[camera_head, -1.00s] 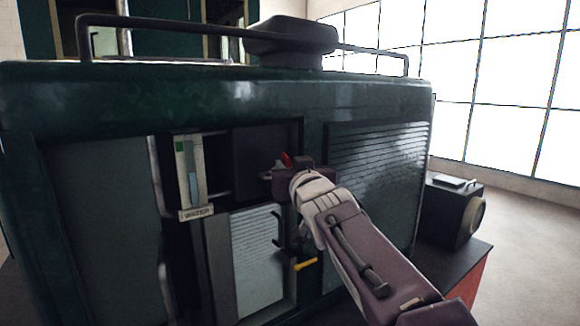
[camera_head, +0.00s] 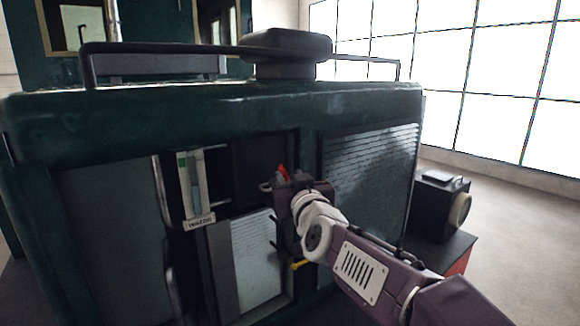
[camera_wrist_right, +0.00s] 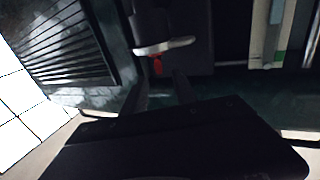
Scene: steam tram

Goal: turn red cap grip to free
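The red cap grip (camera_head: 283,172) shows as a small red tip in the dark recess of the green tram housing, mostly hidden by my right gripper (camera_head: 284,184). In the right wrist view, the red tip (camera_wrist_right: 157,65) lies just beyond my right gripper's fingertips (camera_wrist_right: 158,84), roughly in line with the gap between them. The two dark fingers stand apart, with nothing seen between them. A pale lever-like piece (camera_wrist_right: 163,46) crosses beside the red tip. I cannot tell whether a finger touches either part. My left gripper is not in view.
A gauge with a label plate (camera_head: 194,188) stands left of the recess. A yellow-tipped handle (camera_head: 300,265) and a dark hooked handle sit below my right gripper. A louvred panel (camera_head: 368,185) is to the right. A rail (camera_head: 165,48) runs along the roof.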

